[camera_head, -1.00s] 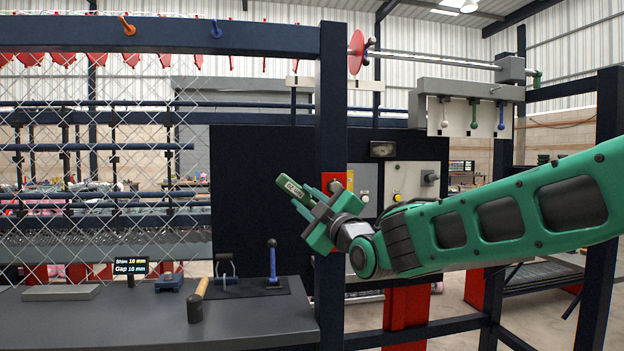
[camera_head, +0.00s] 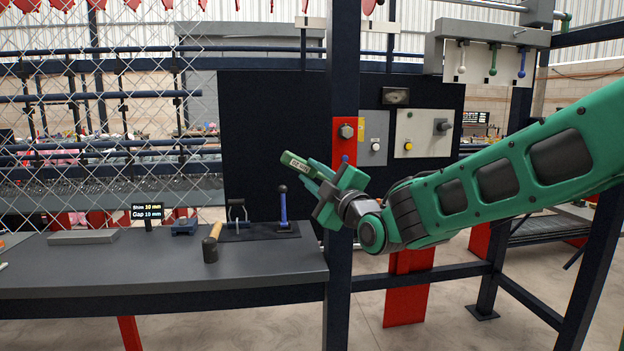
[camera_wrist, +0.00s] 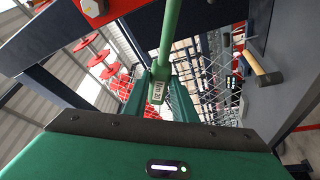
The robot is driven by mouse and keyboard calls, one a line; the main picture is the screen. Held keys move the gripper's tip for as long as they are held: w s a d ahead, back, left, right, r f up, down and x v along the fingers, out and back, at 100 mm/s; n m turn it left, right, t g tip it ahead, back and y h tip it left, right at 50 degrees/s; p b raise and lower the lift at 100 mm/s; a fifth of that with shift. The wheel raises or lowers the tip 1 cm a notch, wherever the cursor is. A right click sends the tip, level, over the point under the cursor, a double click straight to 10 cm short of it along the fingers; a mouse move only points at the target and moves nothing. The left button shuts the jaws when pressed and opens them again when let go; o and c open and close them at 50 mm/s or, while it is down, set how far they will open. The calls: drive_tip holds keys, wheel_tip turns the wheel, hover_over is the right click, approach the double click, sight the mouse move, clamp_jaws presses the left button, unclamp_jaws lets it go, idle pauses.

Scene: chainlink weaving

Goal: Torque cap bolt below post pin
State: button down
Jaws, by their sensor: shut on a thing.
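My gripper (camera_head: 316,176) is shut on a green tool with a pale printed label (camera_head: 298,163), just in front of the dark blue post (camera_head: 340,275). The tool points up and left in the head view. In the wrist view its green shaft (camera_wrist: 170,35) runs away from between the fingers. A red plate (camera_head: 339,145) on the post carries a silver hex-shaped pin (camera_head: 346,131). A small blue bolt head (camera_head: 345,158) sits below that pin, just above my gripper. I see no contact between tool and bolt. The plate's lower part is hidden by my gripper.
A grey bench (camera_head: 130,263) lies left of the post, with a black-headed mallet (camera_head: 210,249), a blue-handled lever (camera_head: 283,210) and a small display (camera_head: 146,213). Chain-link mesh (camera_head: 90,110) hangs behind it. A control panel (camera_head: 423,133) stands right of the post.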

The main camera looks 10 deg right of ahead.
drive_tip(key=shift+w, duration=3.85)
drive_tip(key=shift+s, duration=0.1)
drive_tip(key=shift+d+r+m+t+h, duration=0.6)
drive_tip(key=shift+d+r+m, duration=0.45)
drive_tip(key=shift+m, duration=0.65)
drive_tip(key=shift+d+r+m+t+h, duration=0.4)
drive_tip(key=shift+d+r+m+h, duration=0.4)
drive_tip(key=shift+d+m, duration=0.65)
drive_tip(key=shift+d+r+m+t+h, duration=0.55)
drive_tip(key=shift+d+r+m, duration=0.4)
drive_tip(key=shift+m, duration=1)
drive_tip(key=shift+r, duration=0.1)
drive_tip(key=shift+a, duration=0.15)
